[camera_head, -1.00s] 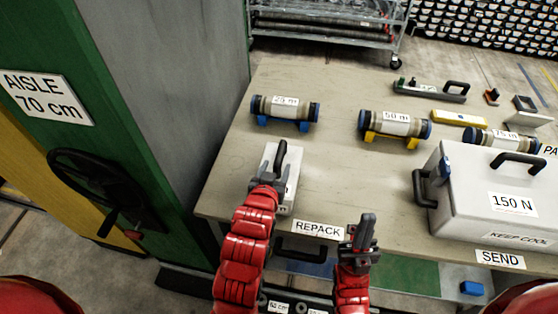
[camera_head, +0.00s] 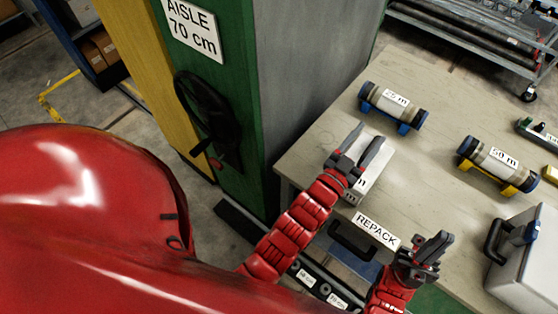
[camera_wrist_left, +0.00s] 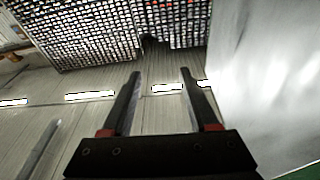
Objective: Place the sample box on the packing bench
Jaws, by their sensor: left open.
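A small white block-like object (camera_head: 374,170) sits on the beige bench (camera_head: 437,200), partly hidden by my left gripper. A larger pale box (camera_head: 525,264) with a dark handle and blue latch is cut off at the right edge. I cannot tell which is the sample box. My left gripper (camera_head: 362,140) is open, its two fingers apart, in front of or above the small white object. In the left wrist view the gripper (camera_wrist_left: 158,72) has nothing between its fingers. My right gripper (camera_head: 440,240) hovers by the bench's front edge; its finger gap is unclear.
Core cylinders on blue (camera_head: 394,105) and yellow (camera_head: 499,163) cradles stand on the bench. A green and grey cabinet (camera_head: 305,75) with a black handwheel (camera_head: 207,115) stands close at the left. A REPACK label (camera_head: 377,231) marks the bench front. A wheeled rack (camera_head: 475,35) stands behind.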

